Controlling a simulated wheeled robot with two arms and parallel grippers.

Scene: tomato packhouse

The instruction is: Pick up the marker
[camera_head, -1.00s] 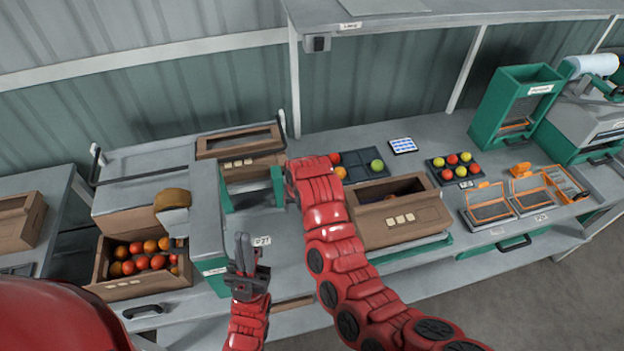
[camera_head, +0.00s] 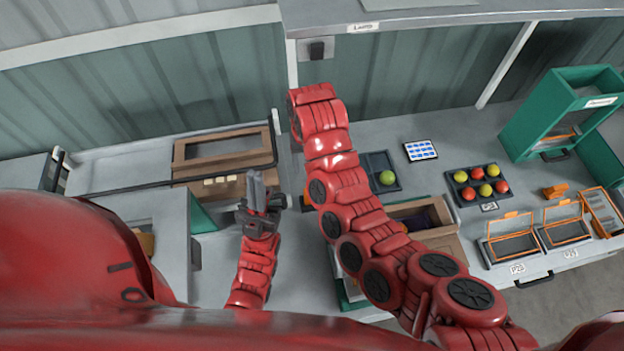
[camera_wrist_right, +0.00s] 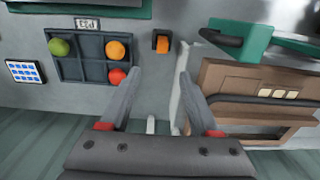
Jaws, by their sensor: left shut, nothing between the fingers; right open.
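I cannot make out a marker for certain in either view. In the right wrist view, two small white upright shapes (camera_wrist_right: 150,125) show low between my fingers, too unclear to name. My right gripper (camera_wrist_right: 159,78) is open, its fingers spread above the grey bench top with nothing held. In the head view the right arm reaches to the bench's back edge and its gripper is hidden. My left gripper (camera_head: 257,190) is shut and empty, fingers pointing up, over the left part of the bench.
A dark divided tray (camera_wrist_right: 85,70) holds tomatoes, beside an orange item (camera_wrist_right: 162,42). A blue-white keypad (camera_head: 420,150), a tray of several tomatoes (camera_head: 475,203), orange-framed trays (camera_head: 508,251) and a green stand (camera_head: 530,120) lie right.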

